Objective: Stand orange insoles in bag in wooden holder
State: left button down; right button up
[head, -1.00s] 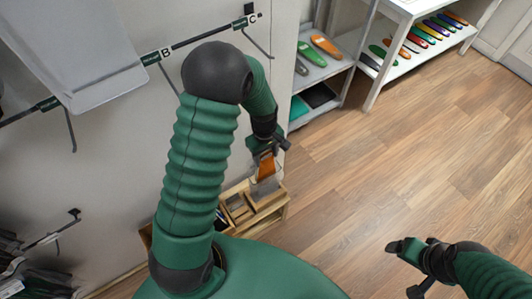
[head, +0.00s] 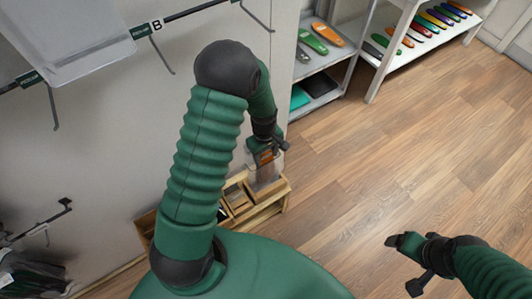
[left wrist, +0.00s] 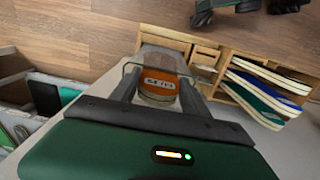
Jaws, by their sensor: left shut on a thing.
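My left gripper (head: 264,152) is shut on a clear bag with orange insoles in it (head: 265,172). The bag hangs down over the wooden holder (head: 240,212), at its right part. In the left wrist view the bag (left wrist: 158,84) is between the two fingers, with orange and a white label showing. The wooden holder (left wrist: 205,52) lies just beyond it. I cannot tell whether the bag's lower end is inside a compartment. My right gripper (head: 408,264) is at the lower right, open and empty, away from the holder.
Blue and green insoles (left wrist: 258,95) stand in the holder's other compartment. A shelf (head: 385,68) with coloured insoles stands at the back. A wall with hooks (head: 155,45) and a hanging clear bag (head: 85,40) is on the left. The wooden floor (head: 380,170) is clear.

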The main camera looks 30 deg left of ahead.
pick_arm(q)
jog(key=shift+f, duration=0.45)
jog(key=shift+c, duration=2.3)
grip_release()
notch_tip(320, 180, up, 17)
jog(key=p, duration=0.4)
jog(key=shift+s+a, duration=0.15)
jog(key=shift+s, duration=0.05)
jog(key=shift+f, duration=0.15)
